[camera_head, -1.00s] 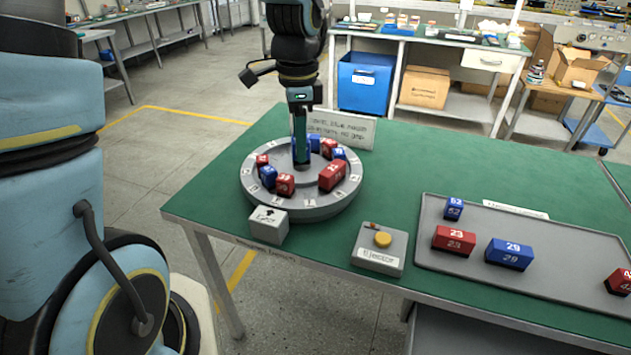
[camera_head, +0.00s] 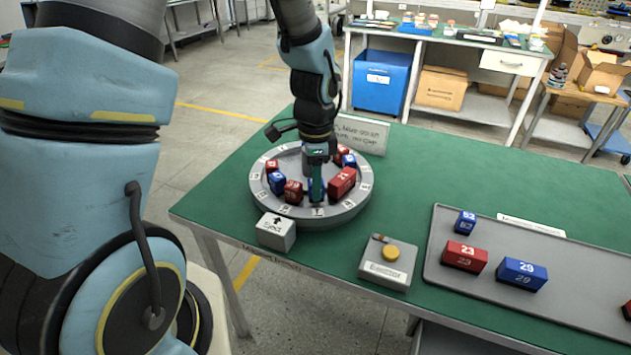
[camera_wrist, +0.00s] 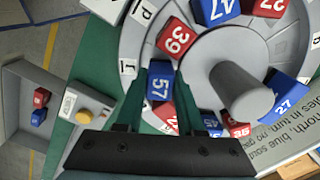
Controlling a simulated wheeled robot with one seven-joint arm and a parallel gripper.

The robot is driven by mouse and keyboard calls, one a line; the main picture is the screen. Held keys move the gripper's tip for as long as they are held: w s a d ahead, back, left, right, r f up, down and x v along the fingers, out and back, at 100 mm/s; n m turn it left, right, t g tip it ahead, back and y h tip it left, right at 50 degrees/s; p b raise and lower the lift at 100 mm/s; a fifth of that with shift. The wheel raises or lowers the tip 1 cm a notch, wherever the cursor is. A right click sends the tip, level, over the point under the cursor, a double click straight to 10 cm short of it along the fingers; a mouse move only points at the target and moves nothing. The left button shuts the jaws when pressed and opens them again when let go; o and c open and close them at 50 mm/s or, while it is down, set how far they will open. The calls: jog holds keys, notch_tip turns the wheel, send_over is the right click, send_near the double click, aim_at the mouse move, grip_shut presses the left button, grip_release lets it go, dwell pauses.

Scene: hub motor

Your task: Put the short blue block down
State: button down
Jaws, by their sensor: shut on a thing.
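My gripper (camera_head: 317,190) reaches down over the near side of the round grey turntable (camera_head: 340,217). In the wrist view my gripper (camera_wrist: 160,82) is shut on a small blue block marked 57 (camera_wrist: 159,88), with a finger on each side. In the head view the fingers mostly hide this block. It is over the turntable's ring, between red blocks; I cannot tell whether it touches the surface. The red block marked 39 (camera_wrist: 177,38) lies close by on one side, and a partly hidden red block (camera_wrist: 165,112) on the other.
Other red and blue blocks ring the turntable's grey centre post (camera_wrist: 243,92). A grey box (camera_head: 276,231) and a yellow-button box (camera_head: 388,263) stand in front. A grey tray (camera_head: 560,305) with several blocks is at right. Green tabletop (camera_head: 480,170) behind is clear.

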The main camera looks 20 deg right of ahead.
jog(key=shift+f+b, duration=0.35)
jog(key=shift+f, duration=0.3)
jog(key=c, duration=0.5)
grip_release()
notch_tip(320, 180, up, 13)
jog(key=a+n, duration=0.6)
jog(key=a, duration=0.2)
jog(key=a+f+n+t, duration=0.1)
jog(key=a+n, duration=0.6)
jog(key=a, duration=0.2)
jog(key=w+a+f+n, duration=0.1)
jog(key=a+n, duration=0.5)
jog(key=a, duration=0.2)
jog(key=shift+w+a+f+n+t, duration=0.1)
jog(key=shift+a+f+n+t, duration=0.1)
jog(key=shift+n+t, duration=0.1)
